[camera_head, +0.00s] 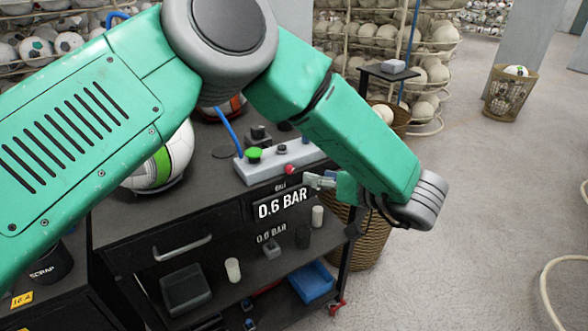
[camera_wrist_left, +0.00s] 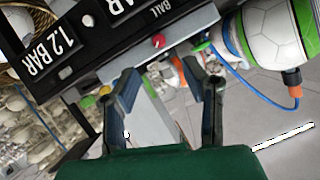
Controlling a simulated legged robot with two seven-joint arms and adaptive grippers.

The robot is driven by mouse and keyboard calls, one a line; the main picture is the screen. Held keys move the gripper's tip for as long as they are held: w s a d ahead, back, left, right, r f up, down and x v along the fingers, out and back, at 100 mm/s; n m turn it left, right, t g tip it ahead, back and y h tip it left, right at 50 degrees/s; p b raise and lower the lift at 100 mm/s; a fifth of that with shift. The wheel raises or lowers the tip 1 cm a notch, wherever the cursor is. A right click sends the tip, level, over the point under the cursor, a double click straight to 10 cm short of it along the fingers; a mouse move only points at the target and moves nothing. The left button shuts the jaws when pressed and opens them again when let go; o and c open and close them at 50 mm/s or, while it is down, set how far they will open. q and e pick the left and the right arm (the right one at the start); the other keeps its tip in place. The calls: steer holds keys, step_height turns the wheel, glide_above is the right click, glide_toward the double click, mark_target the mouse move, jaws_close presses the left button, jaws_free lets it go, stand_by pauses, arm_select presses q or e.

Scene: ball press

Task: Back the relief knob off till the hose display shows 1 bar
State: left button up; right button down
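The red knob (camera_head: 289,169) sits on the front of the grey valve box (camera_head: 268,174). It also shows in the left wrist view (camera_wrist_left: 158,41), beyond the fingertips. My left gripper (camera_head: 314,181) is just right of the knob; its fingers (camera_wrist_left: 170,78) are spread, with nothing held between them, and appear apart from the knob. One display (camera_head: 282,205) reads 0.6 BAR in the head view. In the left wrist view, a display (camera_wrist_left: 45,49) reads 1.2 BAR beside a partly cut-off one labelled BALL. My right gripper is not in view.
A green button (camera_head: 254,154) tops the valve box. A white and green ball (camera_head: 172,160) lies left on the bench; a blue hose (camera_wrist_left: 245,82) shows near it. A wicker basket (camera_head: 370,237) stands right of the black cart. Open floor lies further right.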

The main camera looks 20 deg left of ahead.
mark_target(292, 170)
arm_select(q)
steer(key=x, duration=0.8)
steer(key=shift+w+f+p, duration=0.1)
steer(key=shift+w+p, duration=0.25)
steer(key=shift+p, duration=0.05)
steer(key=shift+w+a+f, duration=0.2)
steer(key=shift+a+f, duration=0.05)
steer(key=shift+a, duration=0.45)
steer(key=shift+d, duration=0.1)
jaws_close()
